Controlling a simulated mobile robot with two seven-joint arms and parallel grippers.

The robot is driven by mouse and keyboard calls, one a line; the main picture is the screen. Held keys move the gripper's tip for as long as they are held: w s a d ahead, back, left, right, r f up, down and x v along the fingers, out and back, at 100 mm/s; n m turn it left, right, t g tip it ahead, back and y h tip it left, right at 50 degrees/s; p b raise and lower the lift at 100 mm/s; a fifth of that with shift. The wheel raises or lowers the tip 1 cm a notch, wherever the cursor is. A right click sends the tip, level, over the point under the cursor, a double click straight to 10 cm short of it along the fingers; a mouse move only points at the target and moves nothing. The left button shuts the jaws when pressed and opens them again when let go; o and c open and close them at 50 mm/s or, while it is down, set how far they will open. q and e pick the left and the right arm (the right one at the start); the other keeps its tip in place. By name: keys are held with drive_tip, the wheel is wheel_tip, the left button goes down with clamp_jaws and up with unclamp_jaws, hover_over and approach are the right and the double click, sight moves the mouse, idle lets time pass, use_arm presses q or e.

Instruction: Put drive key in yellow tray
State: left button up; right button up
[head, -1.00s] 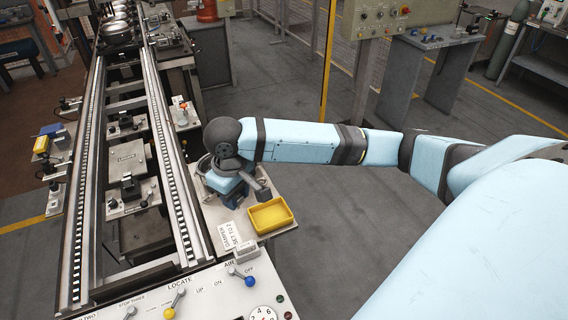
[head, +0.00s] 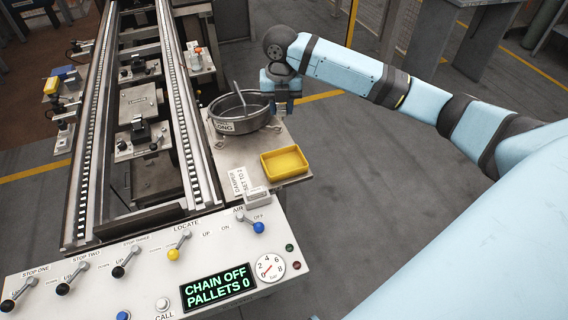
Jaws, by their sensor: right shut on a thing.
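The yellow tray (head: 284,176) sits on the small side plate to the right of the rails, and it looks empty. My right gripper (head: 284,108) hangs beyond the tray, at the right edge of a round metal bowl (head: 240,122). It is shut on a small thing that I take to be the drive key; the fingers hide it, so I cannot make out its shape. My left gripper is out of view.
The bowl bears a label ending in "LONG", and a grey rod leans up in it. A "DAMPER SET TO 2" card (head: 239,181) lies left of the tray. The control panel (head: 150,262) with levers stands in front. Open floor lies to the right.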

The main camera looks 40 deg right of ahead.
drive_tip(key=d+n, duration=0.1)
drive_tip(key=n, duration=0.2)
hover_over(284, 166)
drive_tip(key=shift+n, duration=0.3)
wheel_tip(284, 166, down, 21)
drive_tip(key=shift+r, duration=0.2)
drive_tip(key=o, duration=0.9)
drive_tip(key=shift+f, duration=0.15)
wheel_tip(284, 166, up, 12)
drive_tip(key=shift+r, duration=0.2)
